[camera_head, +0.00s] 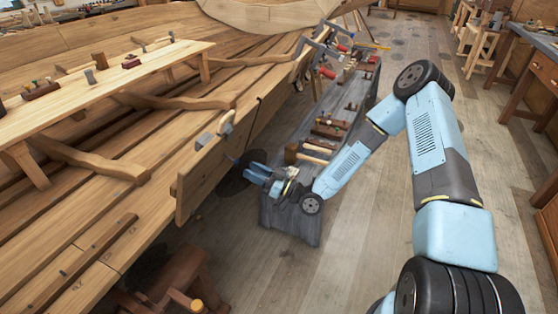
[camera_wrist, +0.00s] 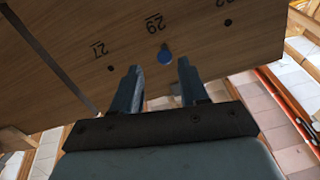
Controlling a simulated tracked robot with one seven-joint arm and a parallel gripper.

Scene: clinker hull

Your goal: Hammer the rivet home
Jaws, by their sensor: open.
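A wooden plank (camera_wrist: 215,45) with the marks 27 and 29 fills much of the wrist view. A round blue disc (camera_wrist: 165,56), perhaps the rivet's head, sits on its face below the 29, with dark holes to either side. My gripper (camera_wrist: 158,67) is open, with nothing between its fingers. Its tips point at the plank, one on each side of the disc; I cannot tell whether they touch. In the head view, my gripper (camera_head: 241,162) is beside the plank's end (camera_head: 191,196), above a dark round shape.
A low grey bench (camera_head: 290,218) with several tools stands below my arm. A light wooden bench (camera_head: 150,72) with small items stands on the hull at left.

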